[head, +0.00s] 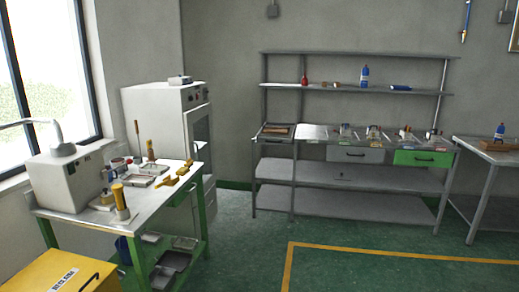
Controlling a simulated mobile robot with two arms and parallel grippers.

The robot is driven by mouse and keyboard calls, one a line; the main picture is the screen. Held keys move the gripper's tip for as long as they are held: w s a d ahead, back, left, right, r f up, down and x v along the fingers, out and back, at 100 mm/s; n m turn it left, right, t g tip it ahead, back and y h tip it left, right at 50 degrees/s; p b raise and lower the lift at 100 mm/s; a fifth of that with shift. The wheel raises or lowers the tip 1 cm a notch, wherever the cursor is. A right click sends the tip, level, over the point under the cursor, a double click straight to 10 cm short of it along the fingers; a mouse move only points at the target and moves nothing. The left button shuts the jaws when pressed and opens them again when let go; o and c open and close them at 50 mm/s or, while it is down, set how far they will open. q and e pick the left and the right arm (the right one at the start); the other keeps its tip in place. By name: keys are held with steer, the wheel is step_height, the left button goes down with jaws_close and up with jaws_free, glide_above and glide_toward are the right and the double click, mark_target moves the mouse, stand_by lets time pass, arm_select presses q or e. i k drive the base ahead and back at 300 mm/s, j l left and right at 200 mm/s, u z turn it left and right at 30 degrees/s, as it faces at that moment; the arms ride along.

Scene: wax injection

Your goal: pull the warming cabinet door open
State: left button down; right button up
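The warming cabinet appears to be the tall white cabinet (150,110) standing against the back wall, left of the middle. Its door (201,135), with a dark-framed glass pane, is on the side facing right and is seen at a steep angle. The door looks shut. Dark knobs sit on a panel above it, and drawers show lower down. A handle cannot be made out clearly. The green-legged bench hides the cabinet's lower left part. Neither of my grippers shows in the head view.
A green-legged bench (80,213) with a grey machine (70,180) and several tools stands in front of the cabinet. A yellow box (40,275) is at bottom left. A grey shelved workbench (340,206) lines the back wall. Green floor (250,235) right of the bench is clear.

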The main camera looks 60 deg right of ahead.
mark_target(193, 115)
steer(key=z, duration=1.55)
steer(key=i+l+z, duration=0.3)
steer(key=i, duration=0.45)
steer(key=i+l+z, duration=0.3)
steer(key=i, duration=0.5)
steer(key=i+z, duration=0.3)
steer(key=i, duration=0.55)
